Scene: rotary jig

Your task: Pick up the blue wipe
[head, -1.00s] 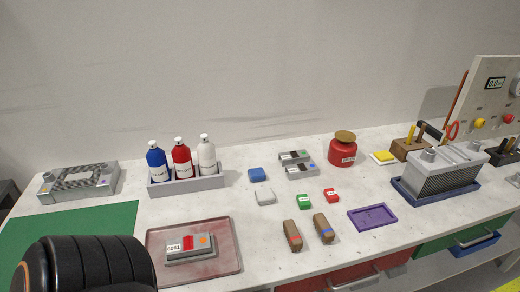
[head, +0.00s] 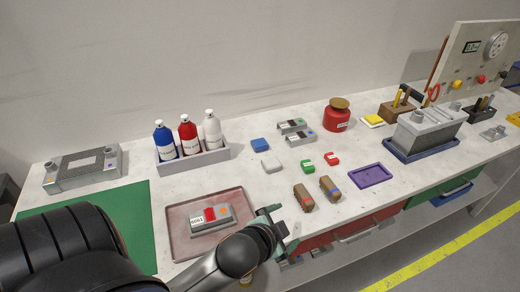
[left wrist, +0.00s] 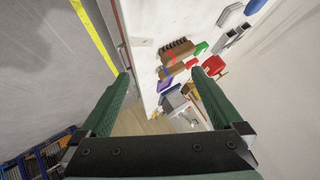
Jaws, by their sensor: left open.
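The blue wipe (head: 260,145) is a small folded blue block lying flat on the white bench, just behind a white wipe (head: 271,164). In the left wrist view a blue piece (left wrist: 255,6), likely the same wipe, is cut by the top edge. My left gripper (head: 277,222) is open and empty near the bench's front edge, to the right of the reddish tray and well short of the wipe. Its two green fingers (left wrist: 161,73) stand wide apart in the left wrist view. My right gripper is not in view.
The reddish tray (head: 178,218) holds a grey device. A bottle rack (head: 195,157) stands left of the wipe. Two brown brushes (head: 303,197), a green block (head: 307,166) and a red block (head: 332,158) lie right of it. A red jar (head: 336,117) stands behind.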

